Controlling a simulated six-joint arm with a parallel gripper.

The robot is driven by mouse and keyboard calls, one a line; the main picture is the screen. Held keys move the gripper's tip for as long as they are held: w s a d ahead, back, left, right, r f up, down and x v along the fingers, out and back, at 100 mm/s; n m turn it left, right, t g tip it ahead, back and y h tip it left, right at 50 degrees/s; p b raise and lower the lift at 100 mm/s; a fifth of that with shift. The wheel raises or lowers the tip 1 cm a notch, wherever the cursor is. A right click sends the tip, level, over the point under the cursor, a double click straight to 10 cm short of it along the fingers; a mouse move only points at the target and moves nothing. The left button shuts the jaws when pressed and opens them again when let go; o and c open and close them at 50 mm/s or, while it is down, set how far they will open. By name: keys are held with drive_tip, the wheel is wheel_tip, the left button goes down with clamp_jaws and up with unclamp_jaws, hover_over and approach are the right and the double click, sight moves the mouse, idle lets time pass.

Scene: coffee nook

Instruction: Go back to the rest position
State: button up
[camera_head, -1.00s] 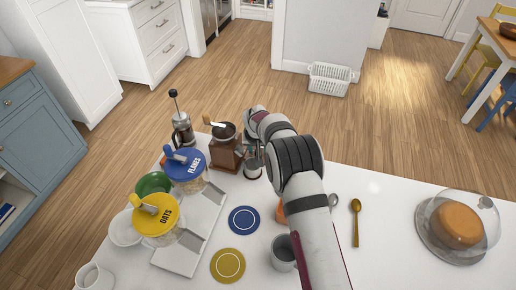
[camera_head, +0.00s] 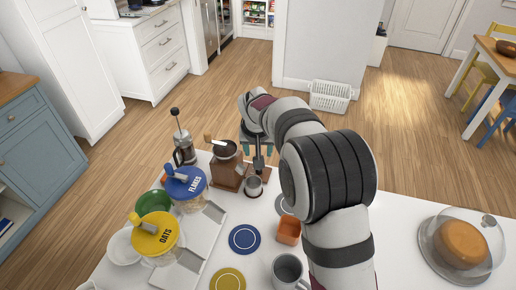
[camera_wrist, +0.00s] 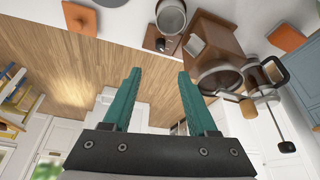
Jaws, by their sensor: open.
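My gripper (camera_head: 257,146) is above the far edge of the white counter (camera_head: 205,259), just right of the wooden coffee grinder (camera_head: 227,172). In the wrist view my gripper (camera_wrist: 158,76) has its two teal fingers wide apart with nothing between them. My arm hides part of the counter's right half.
A French press (camera_head: 183,150), flakes jar (camera_head: 187,183) and oats jar (camera_head: 155,236) stand left. A domed cake (camera_head: 461,243) is right. Open floor lies beyond the counter.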

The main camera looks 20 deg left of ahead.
drive_tip(key=shift+s+r, duration=0.2)
drive_tip(key=shift+r, duration=0.25)
